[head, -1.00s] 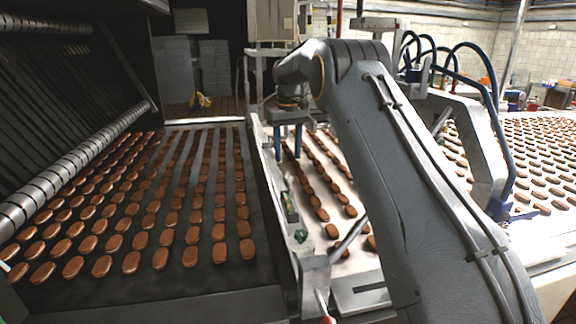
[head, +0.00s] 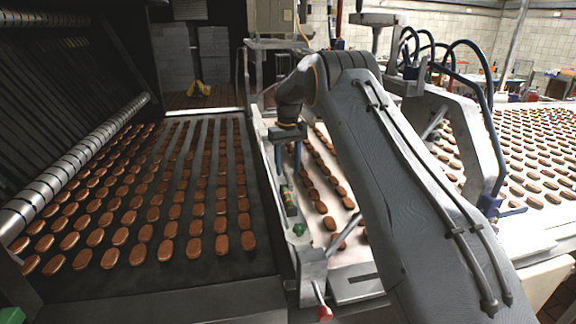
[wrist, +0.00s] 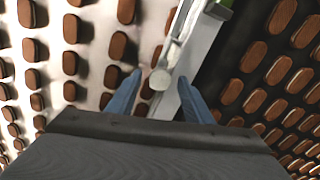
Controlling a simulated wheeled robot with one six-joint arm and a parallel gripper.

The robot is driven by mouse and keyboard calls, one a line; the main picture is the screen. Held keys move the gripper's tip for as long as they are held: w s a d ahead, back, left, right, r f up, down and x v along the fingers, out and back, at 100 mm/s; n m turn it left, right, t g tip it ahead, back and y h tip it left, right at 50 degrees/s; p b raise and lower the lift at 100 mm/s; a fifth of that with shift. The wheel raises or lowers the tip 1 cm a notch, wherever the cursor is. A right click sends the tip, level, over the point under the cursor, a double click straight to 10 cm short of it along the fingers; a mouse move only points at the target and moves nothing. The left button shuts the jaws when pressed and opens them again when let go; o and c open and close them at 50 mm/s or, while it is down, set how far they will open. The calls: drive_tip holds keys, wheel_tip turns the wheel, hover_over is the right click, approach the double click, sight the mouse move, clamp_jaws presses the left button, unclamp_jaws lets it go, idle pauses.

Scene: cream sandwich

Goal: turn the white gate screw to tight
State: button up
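The white gate screw (wrist: 160,79) shows in the wrist view as a pale round head beside the metal rail. My gripper (wrist: 160,75) is open, with one blue finger on each side of the screw head. Gaps show between the head and both fingers. Its height against the fingertips is hard to judge. In the head view my gripper (head: 288,166) points down at the rail (head: 312,266) between the two belts. I cannot make out the screw in the head view.
A dark belt (head: 190,270) with rows of brown biscuits lies left of the rail, and a white belt (head: 345,258) with biscuits lies right. A green part (head: 299,229) and a red-tipped lever (head: 325,313) sit along the rail. A grey machine frame (head: 470,140) stands right of my arm.

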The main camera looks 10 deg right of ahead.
drive_tip(key=c, duration=1)
drive_tip(key=shift+c, duration=0.2)
drive_tip(key=shift+m+b, duration=0.3)
drive_tip(key=shift+b, duration=0.1)
drive_tip(key=shift+f+m+b, duration=0.1)
drive_tip(key=shift+m+b, duration=0.8)
drive_tip(key=shift+b, duration=0.15)
drive_tip(key=m+b, duration=0.3)
drive_tip(key=shift+m, duration=0.3)
drive_tip(key=m+b, duration=0.1)
drive_tip(key=m, duration=0.2)
drive_tip(key=shift+m+b, duration=0.3)
drive_tip(key=shift+b, duration=0.05)
drive_tip(key=shift+m+b, duration=0.6)
drive_tip(key=shift+m, duration=1.3)
